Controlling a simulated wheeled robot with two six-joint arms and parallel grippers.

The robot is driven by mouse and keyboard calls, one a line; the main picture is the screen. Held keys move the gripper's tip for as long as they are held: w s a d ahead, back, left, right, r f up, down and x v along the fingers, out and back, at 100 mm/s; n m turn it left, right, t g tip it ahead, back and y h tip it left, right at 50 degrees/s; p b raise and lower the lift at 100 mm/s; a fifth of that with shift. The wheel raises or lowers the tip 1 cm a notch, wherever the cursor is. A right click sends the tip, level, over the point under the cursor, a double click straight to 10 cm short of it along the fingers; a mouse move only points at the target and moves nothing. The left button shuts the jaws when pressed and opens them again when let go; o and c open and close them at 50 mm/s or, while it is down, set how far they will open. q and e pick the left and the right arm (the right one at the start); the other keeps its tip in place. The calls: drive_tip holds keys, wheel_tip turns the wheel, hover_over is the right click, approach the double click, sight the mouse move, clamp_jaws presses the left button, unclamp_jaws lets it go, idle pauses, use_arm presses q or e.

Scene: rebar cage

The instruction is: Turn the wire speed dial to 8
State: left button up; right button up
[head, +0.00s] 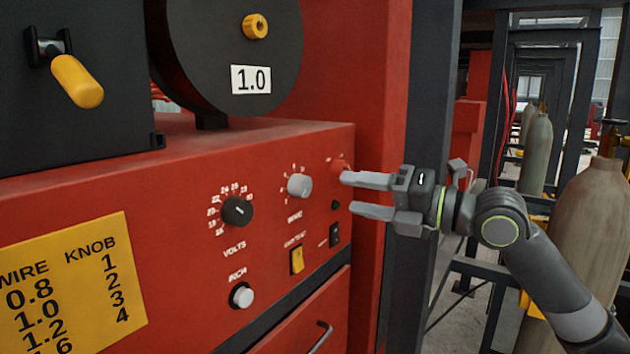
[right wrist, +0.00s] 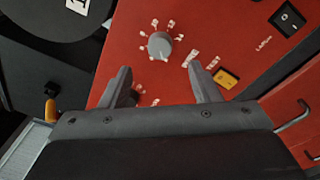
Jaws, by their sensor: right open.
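The wire speed dial (head: 299,186) is a round grey knob on the red panel, with a ring of small marks and the word WIRE below it. It also shows in the right wrist view (right wrist: 159,46); its setting is too small to read. My right gripper (head: 347,194) is open and empty, to the right of the dial in the head view. In the right wrist view its two fingers (right wrist: 160,72) are spread below the dial in the picture and apart from it. My left gripper is not in view.
A black VOLTS dial (head: 237,211), a white button (head: 242,296), a yellow switch (head: 297,260) and a black switch (head: 335,236) are close by. A yellow WIRE/KNOB card (head: 75,285) is at lower left. Gas cylinders (head: 590,225) stand at right.

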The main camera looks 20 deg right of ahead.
sight(307, 187)
drive_tip(key=p+x, duration=0.2)
drive_tip(key=x, duration=0.4)
drive_tip(key=shift+r+p, duration=0.1)
drive_tip(key=shift+p, duration=0.25)
drive_tip(key=shift+p+x, duration=0.35)
drive_tip(key=shift+x, duration=0.95)
drive_tip(key=shift+c, duration=0.3)
drive_tip(key=c, duration=0.9)
